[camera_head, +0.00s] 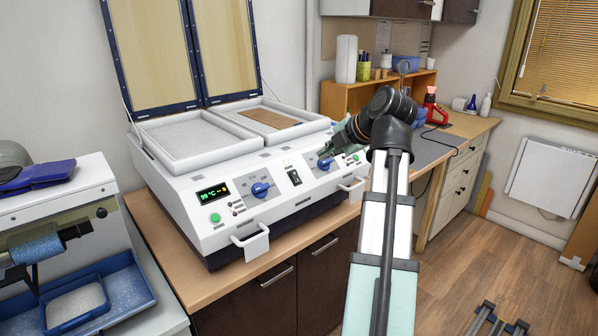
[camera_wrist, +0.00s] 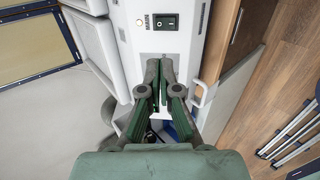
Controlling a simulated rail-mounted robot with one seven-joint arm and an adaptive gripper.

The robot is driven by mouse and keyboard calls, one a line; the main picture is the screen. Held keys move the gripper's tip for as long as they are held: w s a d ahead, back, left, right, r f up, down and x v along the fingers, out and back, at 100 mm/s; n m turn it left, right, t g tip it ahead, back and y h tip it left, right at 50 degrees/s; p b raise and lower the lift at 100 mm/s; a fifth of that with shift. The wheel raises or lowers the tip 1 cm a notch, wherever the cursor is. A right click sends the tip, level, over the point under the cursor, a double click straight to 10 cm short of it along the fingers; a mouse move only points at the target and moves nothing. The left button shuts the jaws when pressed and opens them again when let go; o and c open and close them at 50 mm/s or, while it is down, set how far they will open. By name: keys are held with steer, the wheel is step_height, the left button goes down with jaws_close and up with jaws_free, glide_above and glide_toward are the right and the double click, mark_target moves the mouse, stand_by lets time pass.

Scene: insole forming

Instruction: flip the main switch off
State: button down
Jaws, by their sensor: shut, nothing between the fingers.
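The main switch (camera_head: 295,178) is a small black rocker in the middle of the white machine's sloped front panel, between two blue knobs. In the wrist view the switch (camera_wrist: 165,22) sits at the top, with the label MAIN and a small round lamp beside it. I cannot tell which way the rocker is set. My gripper (camera_head: 324,152) is over the right part of the panel, to the right of the switch. In the wrist view my gripper (camera_wrist: 160,64) has its dark fingers together, empty, with the tips below the switch and apart from it.
The machine (camera_head: 218,240) has its two-pane lid (camera_head: 165,45) raised. Its left knob (camera_head: 260,190), right knob (camera_head: 324,163) and front handles (camera_head: 250,240) stick out near the switch. A lit display (camera_head: 213,193) is at the left.

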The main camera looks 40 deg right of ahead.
mark_target(295, 174)
steer(key=p+x, duration=0.3)
steer(key=x, duration=1.1)
steer(key=shift+d, duration=0.1)
